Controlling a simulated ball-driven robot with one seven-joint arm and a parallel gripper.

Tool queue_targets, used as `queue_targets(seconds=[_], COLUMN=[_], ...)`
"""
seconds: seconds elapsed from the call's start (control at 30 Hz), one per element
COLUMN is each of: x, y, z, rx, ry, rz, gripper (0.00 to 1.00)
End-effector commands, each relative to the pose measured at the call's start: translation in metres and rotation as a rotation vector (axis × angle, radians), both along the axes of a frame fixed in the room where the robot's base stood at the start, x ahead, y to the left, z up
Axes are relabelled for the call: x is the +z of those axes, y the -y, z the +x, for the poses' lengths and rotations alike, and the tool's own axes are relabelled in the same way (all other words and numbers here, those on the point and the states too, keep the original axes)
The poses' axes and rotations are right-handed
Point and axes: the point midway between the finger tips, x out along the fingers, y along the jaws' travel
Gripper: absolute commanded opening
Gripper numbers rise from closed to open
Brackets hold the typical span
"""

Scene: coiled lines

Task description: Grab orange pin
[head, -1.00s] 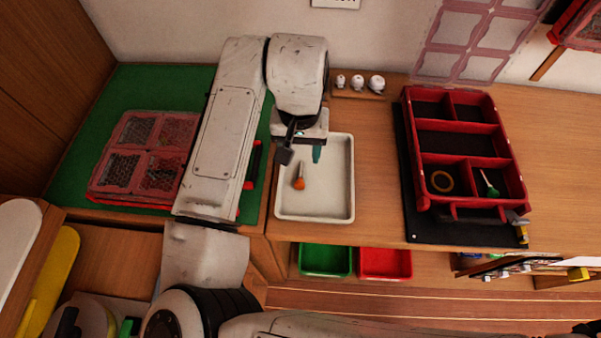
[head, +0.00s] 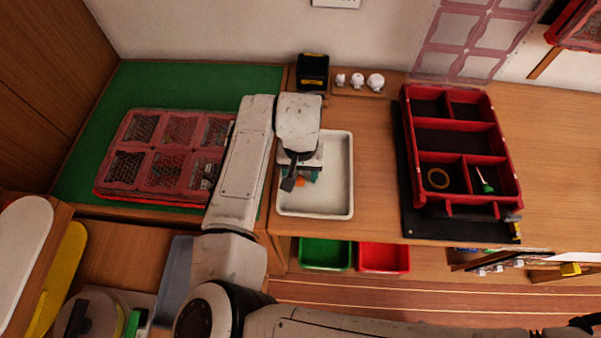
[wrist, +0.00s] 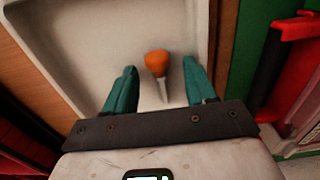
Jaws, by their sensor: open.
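The orange pin (wrist: 158,66) has a rounded orange head and a thin pale shaft, and it lies in the white tray (wrist: 75,42). In the wrist view its shaft points back between the two teal fingers of my gripper (wrist: 162,88), which is open with a gap on each side of the pin. In the head view my gripper (head: 302,180) is over the left part of the white tray (head: 335,205), and only a bit of the orange pin (head: 300,182) shows beside the fingers. The height of the fingers above the tray floor is hard to tell.
A red divided box (head: 461,128) with a tape ring and a green-handled tool stands on a black mat to the right. A red mesh-lidded case (head: 150,155) lies on the green mat at left. A small black bin (head: 313,72) and white knobs (head: 357,81) are behind the tray.

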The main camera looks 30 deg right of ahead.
Motion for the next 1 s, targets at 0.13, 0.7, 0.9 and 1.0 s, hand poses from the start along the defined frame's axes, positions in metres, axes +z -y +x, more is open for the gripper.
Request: queue_targets(seconds=[0.13, 0.7, 0.9, 1.0], x=[0.0, 0.0004, 0.0005, 0.0012], y=[0.0001, 0.0001, 0.0001, 0.0001], z=[-0.0001, -0.0001, 0.0, 0.0001], rx=[0.0, 0.0, 0.0, 0.0], ry=[0.0, 0.0, 0.0, 0.0], rz=[0.0, 0.0, 0.0, 0.0], gripper=[0.53, 0.0, 0.0, 0.0])
